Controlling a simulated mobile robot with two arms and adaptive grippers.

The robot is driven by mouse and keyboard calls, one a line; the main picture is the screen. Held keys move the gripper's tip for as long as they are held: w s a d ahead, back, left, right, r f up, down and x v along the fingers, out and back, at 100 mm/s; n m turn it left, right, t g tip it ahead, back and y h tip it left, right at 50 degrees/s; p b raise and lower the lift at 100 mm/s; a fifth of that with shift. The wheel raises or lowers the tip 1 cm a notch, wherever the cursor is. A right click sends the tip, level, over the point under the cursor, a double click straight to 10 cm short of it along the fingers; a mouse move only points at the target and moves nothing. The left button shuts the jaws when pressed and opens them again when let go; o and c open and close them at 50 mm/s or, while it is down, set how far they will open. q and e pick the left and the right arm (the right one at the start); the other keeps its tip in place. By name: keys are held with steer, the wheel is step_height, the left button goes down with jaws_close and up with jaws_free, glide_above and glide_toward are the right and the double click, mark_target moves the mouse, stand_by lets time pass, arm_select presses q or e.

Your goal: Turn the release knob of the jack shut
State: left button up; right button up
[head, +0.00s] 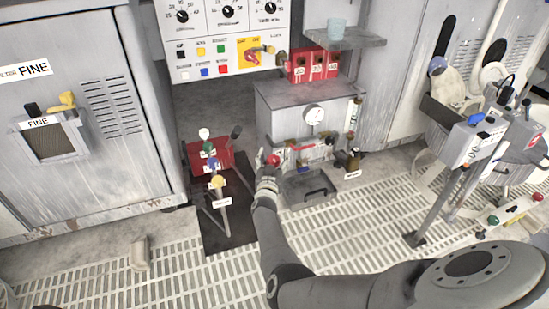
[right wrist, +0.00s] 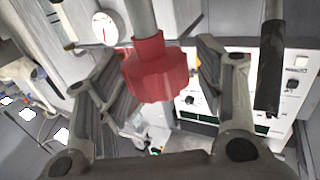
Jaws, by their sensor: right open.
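A red fluted knob (right wrist: 157,72) on a grey rod fills the middle of the right wrist view. My right gripper (right wrist: 158,80) is open, with one finger on each side of the knob. Gaps show between the knob and both fingers. In the head view the red knob (head: 273,160) shows at the tip of my right gripper (head: 268,172), in front of the grey cabinet. The gripper and wrist hide what lies just below the knob. My left gripper is not in view.
A black-sleeved lever (right wrist: 270,65) stands just right of the right finger. A red unit (head: 222,155) with several coloured-knob levers is left of the gripper. A dark tray (head: 308,190) lies to the right. The grated floor (head: 190,280) in front is mostly clear.

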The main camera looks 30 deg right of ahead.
steer(key=shift+n+t+y, duration=0.3)
steer(key=shift+y, duration=0.1)
